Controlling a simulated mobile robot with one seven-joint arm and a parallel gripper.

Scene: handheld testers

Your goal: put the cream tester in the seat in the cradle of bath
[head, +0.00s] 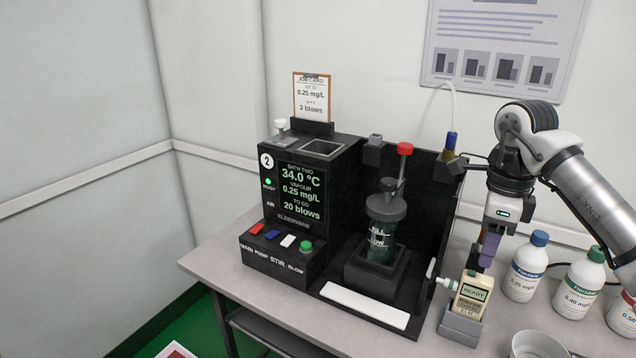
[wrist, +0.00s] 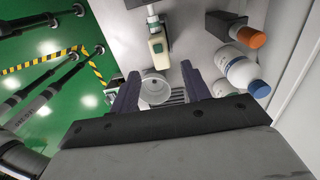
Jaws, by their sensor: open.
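The cream tester (head: 473,294) has a lit green "READY" screen and a white mouthpiece pointing left. It stands slightly tilted in a grey cradle block (head: 460,327) at the right side of the black bath (head: 313,165). The mouthpiece is close to a white spout (head: 431,268) on the bath's side; I cannot tell if they touch. My gripper (head: 485,262) is just above and behind the tester, pointing down. In the wrist view the tester (wrist: 158,48) shows beyond and between the tips of my open gripper (wrist: 158,74), with nothing held.
The bath's display reads 34.0 °C, 0.25 mg/L and 20 blows. Several white bottles stand to the right, the nearest with a blue cap (head: 526,267). A round white cup (head: 541,345) is at the front right. A job card (head: 312,97) stands on the bath.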

